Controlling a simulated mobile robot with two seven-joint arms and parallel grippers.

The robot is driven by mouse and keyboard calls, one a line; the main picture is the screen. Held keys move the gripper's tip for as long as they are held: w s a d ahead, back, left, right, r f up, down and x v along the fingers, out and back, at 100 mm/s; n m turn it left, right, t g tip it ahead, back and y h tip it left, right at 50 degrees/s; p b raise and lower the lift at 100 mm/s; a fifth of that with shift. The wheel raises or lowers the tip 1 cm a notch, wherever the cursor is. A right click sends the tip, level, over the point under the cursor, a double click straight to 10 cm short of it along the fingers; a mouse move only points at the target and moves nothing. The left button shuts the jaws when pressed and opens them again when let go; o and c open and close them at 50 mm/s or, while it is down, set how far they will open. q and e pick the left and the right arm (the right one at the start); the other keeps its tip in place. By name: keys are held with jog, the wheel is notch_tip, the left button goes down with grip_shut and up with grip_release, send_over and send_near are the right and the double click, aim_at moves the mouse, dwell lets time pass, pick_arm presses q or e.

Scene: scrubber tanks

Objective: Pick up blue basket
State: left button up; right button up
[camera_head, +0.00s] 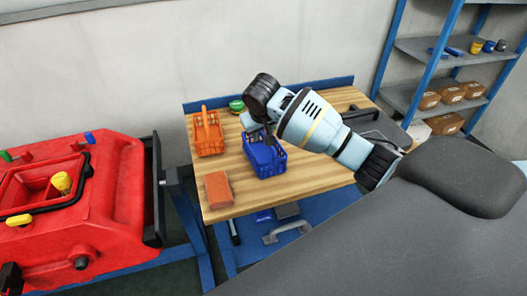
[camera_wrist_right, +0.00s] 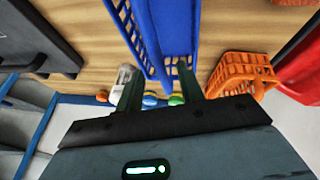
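The blue basket (camera_head: 268,168) stands on the wooden tabletop, with lattice sides and a solid blue part rising inside it. It also shows in the right wrist view (camera_wrist_right: 137,38), at the top, just beyond the fingers. My right gripper (camera_head: 257,128) is at the basket's upper back side in the head view, partly hidden by its own wrist. In the right wrist view my right gripper (camera_wrist_right: 160,80) has its two fingers apart, with blue basket parts in front of and between them. I cannot tell whether they touch it. My left gripper is not in view.
An orange basket (camera_head: 209,147) stands left of the blue one. An orange-brown block (camera_head: 218,189) lies near the table's front left, and a green round item (camera_head: 236,106) at the back. A dark case (camera_head: 375,128) is on the right. A red machine (camera_head: 105,190) stands left of the table.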

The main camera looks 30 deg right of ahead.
send_over(264, 157)
jog(key=shift+f, duration=2.3)
jog(key=shift+f, duration=0.2)
jog(key=shift+c, duration=0.4)
grip_shut()
